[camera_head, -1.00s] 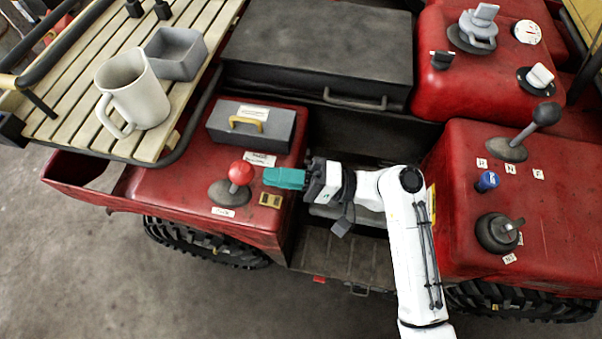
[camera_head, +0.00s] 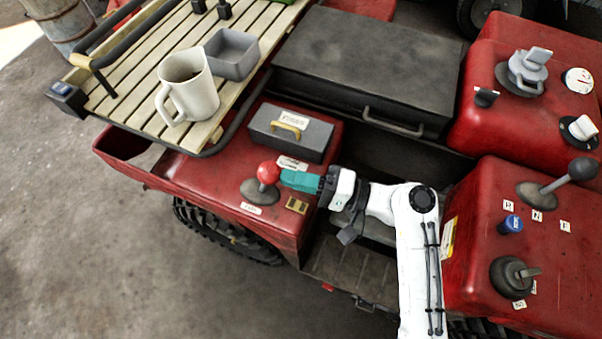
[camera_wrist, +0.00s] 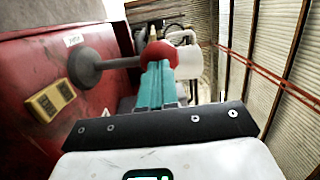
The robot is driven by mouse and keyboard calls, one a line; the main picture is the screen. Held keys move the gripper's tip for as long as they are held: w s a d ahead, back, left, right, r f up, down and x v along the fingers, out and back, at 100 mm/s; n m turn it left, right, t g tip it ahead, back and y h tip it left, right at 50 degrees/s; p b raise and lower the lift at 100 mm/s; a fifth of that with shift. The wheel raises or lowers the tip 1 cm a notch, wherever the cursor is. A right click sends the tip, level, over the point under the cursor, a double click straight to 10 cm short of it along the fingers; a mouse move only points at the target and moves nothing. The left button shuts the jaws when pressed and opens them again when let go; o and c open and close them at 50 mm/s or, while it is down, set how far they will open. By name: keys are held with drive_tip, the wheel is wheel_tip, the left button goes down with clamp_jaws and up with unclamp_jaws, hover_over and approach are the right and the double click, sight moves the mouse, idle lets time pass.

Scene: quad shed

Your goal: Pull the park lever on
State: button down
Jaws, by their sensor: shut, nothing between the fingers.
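The park lever has a red ball knob (camera_head: 268,172) on a short stalk rising from a dark round boot (camera_head: 253,194) on the red left fender. A small label (camera_head: 251,209) sits in front of the boot. My gripper (camera_head: 283,178) has teal fingers, shut and empty, with the tips right beside the knob on its right side. In the wrist view the knob (camera_wrist: 160,53) shows just beyond the teal fingertips (camera_wrist: 158,68), which partly cover it. The boot (camera_wrist: 84,68) is to the left there. I cannot tell whether the tips touch the knob.
A grey box with a yellow handle (camera_head: 290,133) stands behind the lever. A brass switch plate (camera_head: 297,205) is close in front of my fingers. A mug (camera_head: 188,88) and grey bin (camera_head: 232,54) stand on the slatted rack. Another lever (camera_head: 581,170) and knobs are on the right fender.

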sight(271, 164)
drive_tip(key=a+r+h+p, duration=0.1)
drive_tip(key=p, duration=0.1)
drive_tip(key=w+a+r+h+p, duration=0.1)
drive_tip(key=p, duration=0.1)
drive_tip(key=a+r+h+p, duration=0.1)
drive_tip(key=a+p, duration=0.1)
drive_tip(key=shift+w+a+g, duration=0.1)
drive_tip(key=shift+w+g, duration=0.1)
drive_tip(key=shift+g, duration=0.1)
drive_tip(key=shift+m, duration=0.3)
drive_tip(key=a, duration=0.1)
drive_tip(key=w+a, duration=0.1)
drive_tip(key=a, duration=0.1)
drive_tip(key=w+a, duration=0.1)
drive_tip(key=a, duration=0.1)
drive_tip(key=shift+a+r, duration=0.15)
drive_tip(key=shift+a, duration=0.1)
drive_tip(key=shift+r, duration=0.1)
